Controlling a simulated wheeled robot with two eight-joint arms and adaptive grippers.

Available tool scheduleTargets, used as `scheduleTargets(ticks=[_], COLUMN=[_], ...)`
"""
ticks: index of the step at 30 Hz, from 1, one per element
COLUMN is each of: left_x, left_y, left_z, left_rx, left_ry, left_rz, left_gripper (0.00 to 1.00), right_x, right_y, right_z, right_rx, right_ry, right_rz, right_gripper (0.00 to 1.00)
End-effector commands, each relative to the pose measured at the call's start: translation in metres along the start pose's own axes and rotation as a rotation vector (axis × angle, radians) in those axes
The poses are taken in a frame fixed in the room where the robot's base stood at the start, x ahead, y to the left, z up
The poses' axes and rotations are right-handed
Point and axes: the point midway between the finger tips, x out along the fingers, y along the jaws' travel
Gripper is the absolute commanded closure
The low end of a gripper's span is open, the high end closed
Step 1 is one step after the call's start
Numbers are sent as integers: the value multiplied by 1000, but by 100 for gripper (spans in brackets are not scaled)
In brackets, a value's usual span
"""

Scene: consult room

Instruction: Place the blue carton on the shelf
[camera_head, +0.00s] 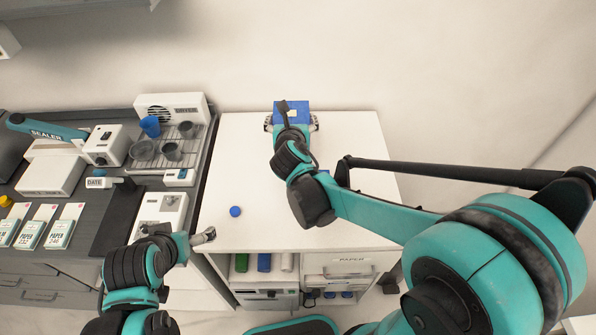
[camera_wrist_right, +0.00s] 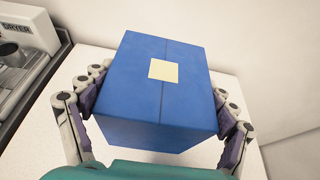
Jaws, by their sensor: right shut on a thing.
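The blue carton (camera_head: 298,107), a box with a pale label on top, is at the back edge of the white cabinet top (camera_head: 240,150). It also fills the middle of the right wrist view (camera_wrist_right: 155,90). My right gripper (camera_head: 291,121) is shut on the carton, with a finger against each side. I cannot tell whether the carton touches the cabinet top. Below the top, at the front, is an open shelf (camera_head: 308,282) with green, blue and white rolls. My left gripper (camera_head: 203,237) is empty near the cabinet's front left corner; its opening is unclear.
A blue round object (camera_head: 235,211) lies on the left of the cabinet top. A dark counter at left holds a sealer (camera_head: 50,170), a dryer (camera_head: 172,107), a rack with cups (camera_head: 170,150) and paper packs. A drawer labelled paper (camera_head: 350,270) is at the cabinet's front right.

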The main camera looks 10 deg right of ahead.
Motion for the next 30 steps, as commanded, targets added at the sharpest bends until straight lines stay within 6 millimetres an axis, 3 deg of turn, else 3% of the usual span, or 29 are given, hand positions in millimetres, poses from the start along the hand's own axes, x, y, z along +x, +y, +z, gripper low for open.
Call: scheduleTargets(ticks=[1,8,15,30], left_x=[10,26,42,62], left_y=[0,0,0,0], left_z=[7,18,30,44], left_rx=[0,0,0,0], left_ry=[0,0,0,0], left_rz=[0,0,0,0], left_gripper=[0,0,0,0], right_x=[5,13,30,50], right_y=[0,0,0,0], right_z=[-11,-31,-72,-120], right_rx=[0,0,0,0], right_ry=[-1,-1,-1,-1], right_rz=[0,0,1,1], right_gripper=[56,56,56,56])
